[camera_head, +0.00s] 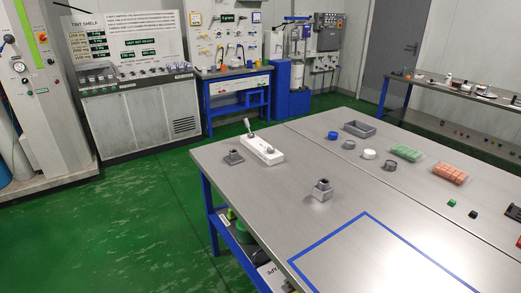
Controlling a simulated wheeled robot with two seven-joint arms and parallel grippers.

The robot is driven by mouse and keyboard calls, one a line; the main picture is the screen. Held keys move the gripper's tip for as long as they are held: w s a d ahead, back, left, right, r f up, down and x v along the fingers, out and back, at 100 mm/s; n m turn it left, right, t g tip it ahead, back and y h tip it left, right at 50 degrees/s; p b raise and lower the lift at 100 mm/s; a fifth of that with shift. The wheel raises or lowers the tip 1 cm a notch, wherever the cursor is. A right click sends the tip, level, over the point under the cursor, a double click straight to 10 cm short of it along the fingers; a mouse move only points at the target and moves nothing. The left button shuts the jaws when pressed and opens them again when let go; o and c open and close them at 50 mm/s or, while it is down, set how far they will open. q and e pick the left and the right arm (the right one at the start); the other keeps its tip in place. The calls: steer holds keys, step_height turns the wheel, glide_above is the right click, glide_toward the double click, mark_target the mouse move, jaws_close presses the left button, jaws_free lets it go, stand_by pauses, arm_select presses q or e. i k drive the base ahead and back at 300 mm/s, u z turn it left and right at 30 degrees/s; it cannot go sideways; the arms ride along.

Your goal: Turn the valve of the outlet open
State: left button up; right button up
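I cannot pick out the outlet or its valve with certainty. A white block (262,149) with a small upright lever (249,128) and a grey knob lies on the near table's left part. I cannot tell whether it belongs to an outlet. Neither of my grippers is in view.
The metal table (270,200) fills the right foreground, with grey fixtures, green blocks (406,152) and orange blocks (449,174) on it. A tint shelf (140,115) and blue workbench (238,108) stand behind. Green floor (130,215) is clear left of the table.

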mark_target(270, 150)
steer(key=u, duration=0.5)
steer(key=k, duration=0.65)
steer(key=u, duration=0.75)
steer(key=k, duration=0.5)
steer(key=u, duration=0.6)
steer(key=i, duration=2)
steer(key=z, duration=0.45)
steer(key=i, duration=2)
steer(key=z, duration=1)
steer(key=i, duration=1.45)
steer(key=z, duration=1.3)
